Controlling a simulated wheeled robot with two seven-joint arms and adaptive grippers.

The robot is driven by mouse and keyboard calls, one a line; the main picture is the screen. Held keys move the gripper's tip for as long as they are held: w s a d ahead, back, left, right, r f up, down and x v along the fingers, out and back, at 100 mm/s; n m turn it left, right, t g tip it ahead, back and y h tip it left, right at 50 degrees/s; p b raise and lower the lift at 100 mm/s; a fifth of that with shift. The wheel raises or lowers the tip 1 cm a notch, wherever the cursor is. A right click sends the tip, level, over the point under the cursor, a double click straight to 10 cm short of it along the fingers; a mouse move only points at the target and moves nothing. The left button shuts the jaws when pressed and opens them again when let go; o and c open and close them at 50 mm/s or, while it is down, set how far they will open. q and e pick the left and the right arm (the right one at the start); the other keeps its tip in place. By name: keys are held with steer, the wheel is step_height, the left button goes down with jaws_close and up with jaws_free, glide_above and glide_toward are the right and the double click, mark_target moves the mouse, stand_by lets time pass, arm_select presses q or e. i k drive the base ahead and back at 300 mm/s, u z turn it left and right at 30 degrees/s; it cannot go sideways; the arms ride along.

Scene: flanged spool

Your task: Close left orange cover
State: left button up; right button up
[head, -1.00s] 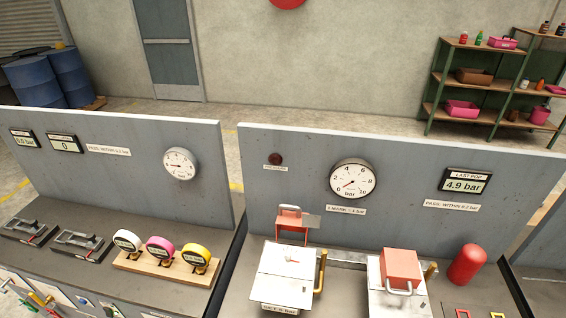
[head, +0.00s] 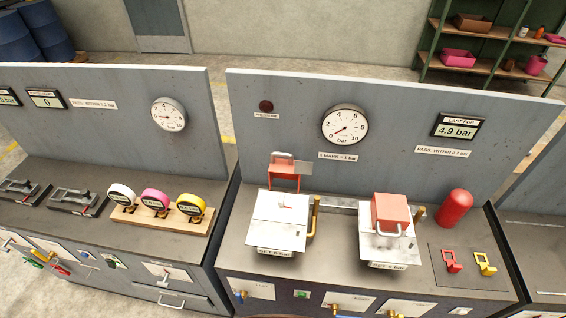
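The left orange cover (head: 284,171) stands tilted up behind the left white block (head: 281,215), with a pale handle at its top. The block's top face with a small red mark is uncovered. The right orange cover (head: 390,210) sits down on the right white block (head: 378,250), its pale handle facing the front. Neither of my grippers shows in the head view.
Brass pipes (head: 314,215) stand beside the blocks. A red cylinder (head: 455,208) and red (head: 452,262) and yellow (head: 485,264) tags are on the right. Three gauges on a wooden stand (head: 160,216) occupy the left bench. A panel with a dial (head: 345,124) rises behind.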

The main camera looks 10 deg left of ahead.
mark_target(290, 169)
steer(key=k, duration=1.15)
steer(key=z, duration=0.7)
steer(key=i, duration=1.25)
steer(key=u, duration=0.6)
